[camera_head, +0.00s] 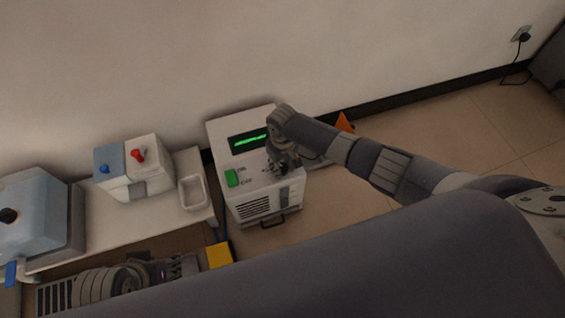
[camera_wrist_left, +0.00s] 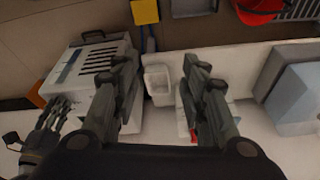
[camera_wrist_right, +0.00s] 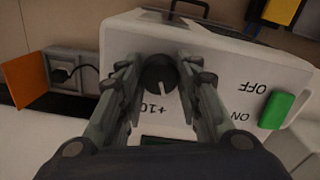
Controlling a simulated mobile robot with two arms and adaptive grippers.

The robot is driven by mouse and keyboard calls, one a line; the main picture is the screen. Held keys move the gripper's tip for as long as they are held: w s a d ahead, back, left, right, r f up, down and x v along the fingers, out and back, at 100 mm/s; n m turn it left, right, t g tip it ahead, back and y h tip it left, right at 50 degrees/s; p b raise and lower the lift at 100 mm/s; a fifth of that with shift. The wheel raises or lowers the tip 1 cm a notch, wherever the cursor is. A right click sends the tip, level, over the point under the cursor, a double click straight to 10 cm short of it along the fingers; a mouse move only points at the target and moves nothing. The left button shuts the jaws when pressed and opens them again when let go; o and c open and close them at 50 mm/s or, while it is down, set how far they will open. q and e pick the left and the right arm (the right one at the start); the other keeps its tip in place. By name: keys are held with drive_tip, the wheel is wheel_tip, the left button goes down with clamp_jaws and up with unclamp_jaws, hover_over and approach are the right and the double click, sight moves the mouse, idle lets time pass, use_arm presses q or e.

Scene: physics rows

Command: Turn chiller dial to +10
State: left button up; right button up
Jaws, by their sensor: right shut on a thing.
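The chiller (camera_head: 222,137) is a white box on the floor against the wall, with a lit green display (camera_head: 248,140) and a green ON/OFF switch (camera_head: 232,178). My right gripper (camera_head: 283,163) reaches its top panel and hides the dial in the head view. In the right wrist view, the black round dial (camera_wrist_right: 159,74) sits between the fingertips of my right gripper (camera_wrist_right: 160,68), which is shut on it. A white mark on the dial points toward the near side, close to the printed "+10" (camera_wrist_right: 154,108). My left gripper (camera_wrist_left: 163,75) is open and empty.
A white bench (camera_head: 150,220) at left holds a small white tray (camera_head: 193,193), a box with blue and red knobs (camera_head: 133,169) and a blue-grey device (camera_head: 35,215).

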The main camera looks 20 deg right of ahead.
sight(282, 167)
drive_tip(key=shift+a+r+m, duration=0.1)
drive_tip(key=shift+m, duration=0.2)
drive_tip(key=m+p, duration=0.3)
drive_tip(key=shift+m+p, duration=0.3)
use_arm(q)
drive_tip(key=s+f+x, duration=0.1)
drive_tip(key=s+x, duration=0.1)
drive_tip(key=x, duration=1)
drive_tip(key=shift+s+f+g, duration=0.3)
drive_tip(key=shift+g, duration=0.1)
use_arm(e)
drive_tip(key=shift+m, duration=0.3)
use_arm(q)
drive_tip(key=shift+d, duration=0.15)
use_arm(e)
drive_tip(key=o, duration=1.1)
wheel_tip(282, 167, up, 12)
drive_tip(key=shift+f, duration=0.1)
